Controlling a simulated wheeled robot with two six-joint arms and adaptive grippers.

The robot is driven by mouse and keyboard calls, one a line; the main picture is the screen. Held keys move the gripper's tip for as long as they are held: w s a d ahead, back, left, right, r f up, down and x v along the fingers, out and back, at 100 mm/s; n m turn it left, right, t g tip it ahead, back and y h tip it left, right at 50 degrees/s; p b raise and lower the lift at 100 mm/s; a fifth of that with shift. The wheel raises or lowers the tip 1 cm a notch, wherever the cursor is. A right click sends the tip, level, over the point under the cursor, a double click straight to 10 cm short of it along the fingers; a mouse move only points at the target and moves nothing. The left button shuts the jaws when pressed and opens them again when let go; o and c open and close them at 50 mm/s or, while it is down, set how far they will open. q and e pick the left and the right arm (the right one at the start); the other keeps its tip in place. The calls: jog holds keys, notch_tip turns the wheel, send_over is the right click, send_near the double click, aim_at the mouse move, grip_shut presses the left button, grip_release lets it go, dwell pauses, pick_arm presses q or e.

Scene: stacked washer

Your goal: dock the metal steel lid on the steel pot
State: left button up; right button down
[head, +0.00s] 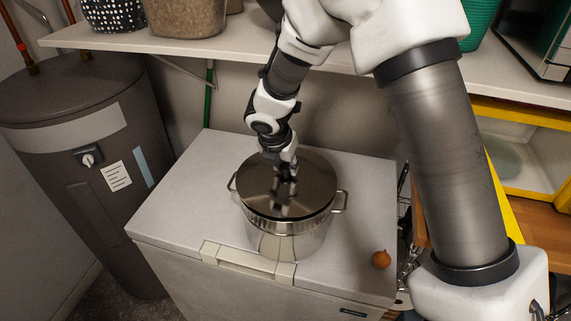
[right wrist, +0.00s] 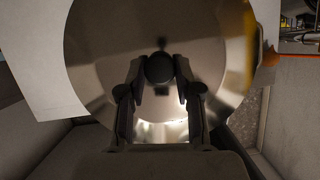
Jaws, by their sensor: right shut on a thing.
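The steel pot (head: 285,240) stands upright on the white chest top, with a loop handle on each side. The round metal steel lid (head: 312,184) lies over the pot's mouth and looks about level; I cannot tell whether its rim is fully seated. My right gripper (head: 286,176) reaches down from above at the lid's middle. In the right wrist view its two fingers are closed on the lid's dark round knob (right wrist: 160,68), with the lid (right wrist: 100,55) spread out behind it. My left gripper is in neither view.
The white chest (head: 180,205) has free room left of the pot. A shelf (head: 190,45) with baskets runs behind. A dark tank (head: 70,170) stands at left.

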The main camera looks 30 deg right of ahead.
jog(key=shift+s+a+r, duration=0.2)
jog(key=shift+s+r, duration=0.2)
jog(key=shift+s, duration=0.2)
jog(key=shift+w+d+f, duration=0.15)
jog(key=shift+w+f, duration=0.1)
jog(key=shift+w, duration=0.15)
jog(key=shift+s+r, duration=0.15)
jog(key=shift+s, duration=0.2)
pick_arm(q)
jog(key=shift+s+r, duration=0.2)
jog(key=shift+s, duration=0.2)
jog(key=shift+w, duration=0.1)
pick_arm(e)
jog(key=shift+w, duration=0.15)
jog(key=shift+p, duration=0.45)
pick_arm(q)
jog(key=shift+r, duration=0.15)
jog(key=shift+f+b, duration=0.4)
jog(key=shift+b, duration=0.05)
pick_arm(e)
jog(key=shift+f, duration=0.55)
